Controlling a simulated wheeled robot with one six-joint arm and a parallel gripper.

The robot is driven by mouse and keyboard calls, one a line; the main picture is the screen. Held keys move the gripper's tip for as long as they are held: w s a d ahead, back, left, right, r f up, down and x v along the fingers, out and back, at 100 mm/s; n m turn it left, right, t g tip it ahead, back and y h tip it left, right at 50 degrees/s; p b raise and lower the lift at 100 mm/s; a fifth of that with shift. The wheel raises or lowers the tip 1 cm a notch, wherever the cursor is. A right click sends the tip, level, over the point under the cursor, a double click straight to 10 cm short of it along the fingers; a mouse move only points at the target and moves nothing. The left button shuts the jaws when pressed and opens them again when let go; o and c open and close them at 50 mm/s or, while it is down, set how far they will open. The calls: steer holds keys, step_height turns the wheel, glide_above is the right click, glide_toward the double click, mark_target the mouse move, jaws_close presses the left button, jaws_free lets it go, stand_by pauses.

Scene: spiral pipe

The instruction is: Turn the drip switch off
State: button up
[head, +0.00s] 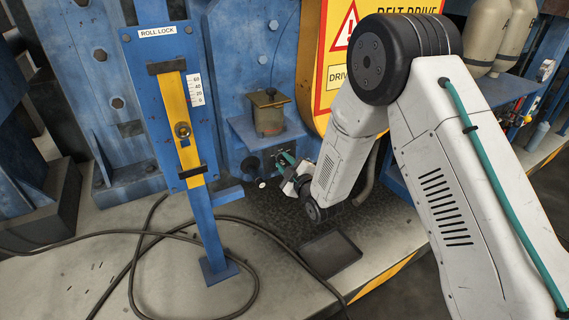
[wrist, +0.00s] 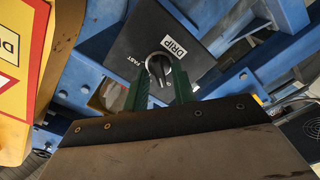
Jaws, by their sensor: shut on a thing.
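The drip switch is a dark square plate (wrist: 193,50) with a white DRIP label and the word FAST, seen in the wrist view. A black rotary knob (wrist: 158,66) with a pale rim sits at its middle. My gripper (wrist: 160,82) has its two green fingers on either side of the knob, shut on it. The exact angle of the knob's pointer is hard to tell. In the head view, my gripper (head: 284,161) is at the dark switch plate (head: 252,166) low on the blue machine, and its fingers and the knob are small and partly hidden.
A brass-coloured pot (head: 268,112) stands on a blue shelf just above the switch. The yellow ROLL LOCK bar (head: 180,125) on a blue post is to the left. A black tray (head: 330,254) and loose cables (head: 140,255) lie on the floor. A yellow warning panel (head: 340,50) is behind my arm.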

steer(key=shift+d+f+n, duration=0.1)
steer(key=shift+d+n, duration=0.05)
steer(key=shift+n, duration=0.75)
steer(key=o, duration=0.6)
steer(key=shift+o, duration=0.2)
steer(key=v, duration=0.7)
steer(key=shift+s+d, duration=0.2)
steer(key=shift+s, duration=0.15)
